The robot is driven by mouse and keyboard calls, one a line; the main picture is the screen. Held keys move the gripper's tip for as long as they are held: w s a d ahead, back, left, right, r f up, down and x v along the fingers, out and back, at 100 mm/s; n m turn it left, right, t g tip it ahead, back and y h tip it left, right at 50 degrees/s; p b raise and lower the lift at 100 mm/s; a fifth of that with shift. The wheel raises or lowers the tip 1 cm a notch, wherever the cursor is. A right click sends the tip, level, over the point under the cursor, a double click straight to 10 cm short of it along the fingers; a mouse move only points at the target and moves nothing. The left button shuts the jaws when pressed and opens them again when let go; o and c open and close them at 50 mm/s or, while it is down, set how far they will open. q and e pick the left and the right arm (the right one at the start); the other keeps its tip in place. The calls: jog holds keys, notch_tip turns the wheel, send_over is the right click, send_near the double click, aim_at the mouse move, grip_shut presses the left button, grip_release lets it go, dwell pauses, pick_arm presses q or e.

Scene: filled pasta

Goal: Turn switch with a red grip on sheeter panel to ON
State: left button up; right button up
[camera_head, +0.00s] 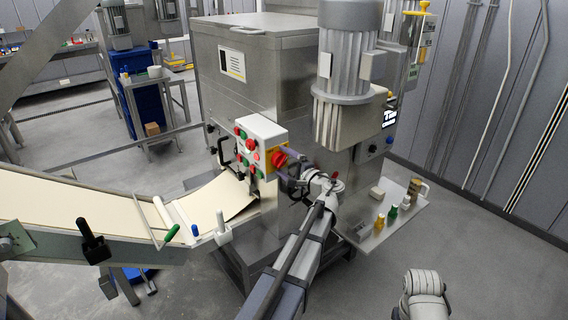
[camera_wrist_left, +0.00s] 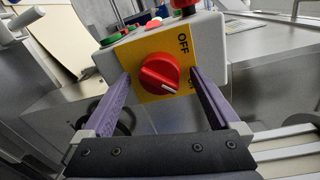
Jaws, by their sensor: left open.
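The switch's red grip (camera_head: 279,158) sits on a yellow plate on the right side of the white sheeter panel (camera_head: 262,130). In the left wrist view the red grip (camera_wrist_left: 159,75) is large and central on the yellow plate (camera_wrist_left: 187,60). A white line marks the grip and runs toward its lower right. "OFF" is printed at the upper right of the plate; the lettering below it is partly hidden by a finger. My left gripper (camera_wrist_left: 160,78) is open, its purple fingers on either side of the grip, with gaps between. In the head view my left gripper (camera_head: 287,160) is at the plate.
Green and red buttons (camera_head: 243,139) are on the panel's front. A conveyor with dough sheet (camera_head: 222,196) lies to the left. A large motor (camera_head: 343,75) stands above right. Small bottles (camera_head: 392,215) are on a side shelf. Open floor lies at the lower right.

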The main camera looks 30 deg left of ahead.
pick_arm(q)
jog(key=v, duration=0.7)
jog(key=shift+s+d, duration=0.2)
jog(key=shift+d, duration=0.15)
jog(key=s+d+f+n+g+h, duration=0.3)
jog(key=s+d+f+h, duration=0.4)
jog(key=s+d+f, duration=0.45)
jog(key=s+d+f+g+h, duration=0.1)
jog(key=s+d+f+h, duration=0.3)
jog(key=d, duration=0.5)
jog(key=s+d+f+g+h, duration=0.2)
jog(key=s+d+f, duration=0.3)
jog(key=s+d, duration=0.3)
jog(key=shift+s+d+g+h, duration=0.35)
jog(key=shift+d+h, duration=0.25)
jog(key=shift+h, duration=0.3)
